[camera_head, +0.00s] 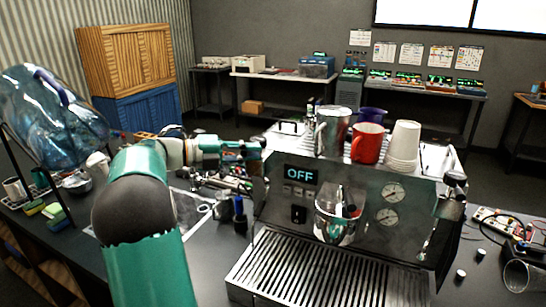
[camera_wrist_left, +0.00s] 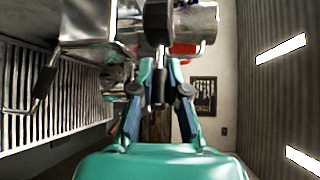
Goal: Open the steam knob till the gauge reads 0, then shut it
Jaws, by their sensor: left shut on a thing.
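The espresso machine (camera_head: 350,262) stands in the middle of the head view, its display (camera_head: 301,175) reading OFF. Two round gauges, an upper one (camera_head: 393,191) and a lower one (camera_head: 387,216), sit on its front at the right; their needles are too small to read. My left gripper (camera_head: 262,147) is at the machine's upper left corner, shut on a dark knob (camera_wrist_left: 158,22), which I take to be the steam knob. In the left wrist view my left gripper (camera_wrist_left: 159,68) has its fingertips at this knob's stem. The head view hides most of the knob. My right gripper is not in view.
A metal pitcher (camera_head: 331,128), a red mug (camera_head: 367,146) and stacked cups (camera_head: 403,143) stand on the machine's top. Another black knob (camera_head: 454,180) is at its right side. A big blue bottle (camera_head: 45,118) is at the left. Small tools crowd the counter left of the machine.

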